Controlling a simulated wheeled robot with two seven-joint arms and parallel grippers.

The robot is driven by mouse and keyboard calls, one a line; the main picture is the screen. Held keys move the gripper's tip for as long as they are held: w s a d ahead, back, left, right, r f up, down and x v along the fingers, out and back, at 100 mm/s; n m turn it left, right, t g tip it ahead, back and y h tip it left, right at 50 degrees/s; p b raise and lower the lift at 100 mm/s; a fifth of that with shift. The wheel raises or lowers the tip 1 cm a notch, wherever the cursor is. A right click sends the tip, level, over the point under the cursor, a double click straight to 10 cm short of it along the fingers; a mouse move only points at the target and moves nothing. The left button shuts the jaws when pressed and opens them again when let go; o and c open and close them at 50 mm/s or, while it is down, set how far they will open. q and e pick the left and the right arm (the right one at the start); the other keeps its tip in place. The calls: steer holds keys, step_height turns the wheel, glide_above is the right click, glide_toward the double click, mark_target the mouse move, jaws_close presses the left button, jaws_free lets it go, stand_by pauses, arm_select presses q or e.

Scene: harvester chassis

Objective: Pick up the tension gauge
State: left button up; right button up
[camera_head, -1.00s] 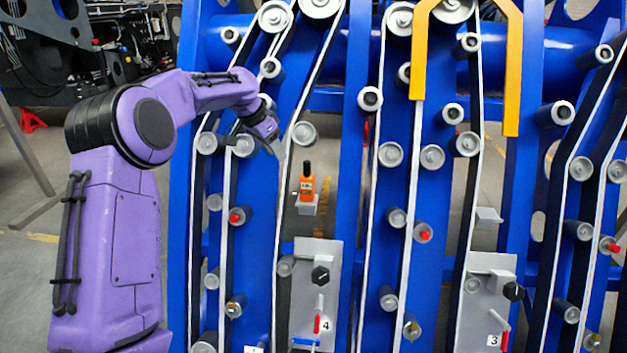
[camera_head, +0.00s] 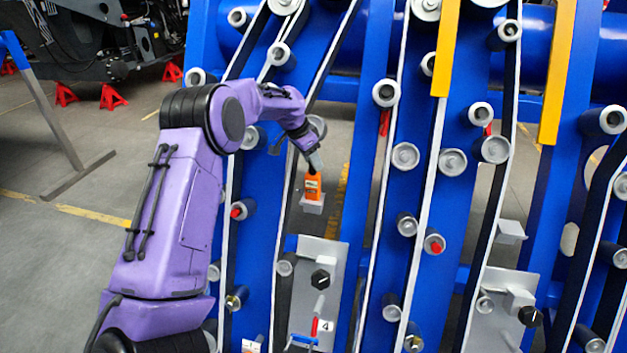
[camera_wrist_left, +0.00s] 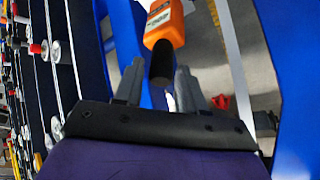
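The tension gauge (camera_head: 313,188) is orange with a black upper part and stands upright on a small grey bracket. My left gripper (camera_head: 314,167) comes down from above and is at the gauge's top in the head view. In the left wrist view the gauge's orange body (camera_wrist_left: 165,22) lies beyond the fingertips. Its black end (camera_wrist_left: 161,62) sits between the two fingers of my left gripper (camera_wrist_left: 160,68). The fingers stand apart, and I see no clear grip on it. My right gripper is in neither view.
Blue upright beams (camera_head: 365,170) with rollers and belts stand close around the bracket. A grey plate with a black knob (camera_head: 320,280) is below. Yellow guards (camera_head: 446,50) hang at upper right. Open floor (camera_head: 75,150) lies at left, with red stands (camera_head: 112,97) behind.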

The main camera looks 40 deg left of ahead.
arm_select(q)
steer(key=shift+w+f, duration=0.2)
steer(key=shift+f, duration=0.5)
steer(key=shift+s, duration=0.1)
steer(key=shift+r, duration=0.1)
jaws_close()
